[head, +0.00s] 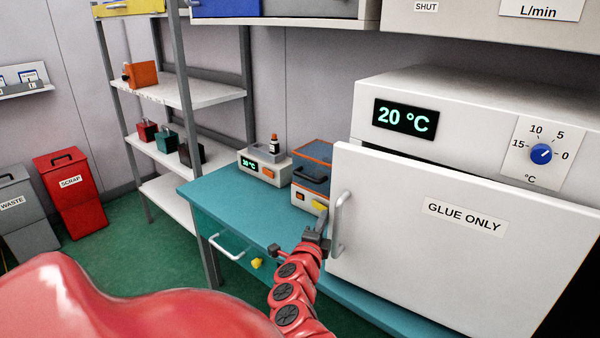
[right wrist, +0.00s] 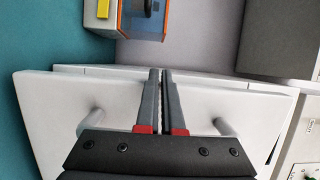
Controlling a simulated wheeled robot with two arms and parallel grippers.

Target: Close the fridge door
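The white fridge (head: 460,95) stands on the teal bench, with a green "20 °C" display and a blue dial. Its door (head: 430,260), labelled "GLUE ONLY", stands ajar, with a dark gap along its top. The upright handle (head: 341,222) is on the door's left side. My right gripper (head: 322,222) is just left of the handle. In the right wrist view its fingers (right wrist: 162,78) are together with only a thin slit, and the handle's two ends (right wrist: 222,126) show either side. The handle's middle is hidden by the gripper, so contact is unclear. My left gripper is not in view.
An orange-and-blue box (head: 311,175) and a small device with a display (head: 264,166) stand on the bench (head: 225,190) left of the door. A drawer handle (head: 226,247) juts out below. A shelf rack (head: 180,90) and bins (head: 70,190) are further left.

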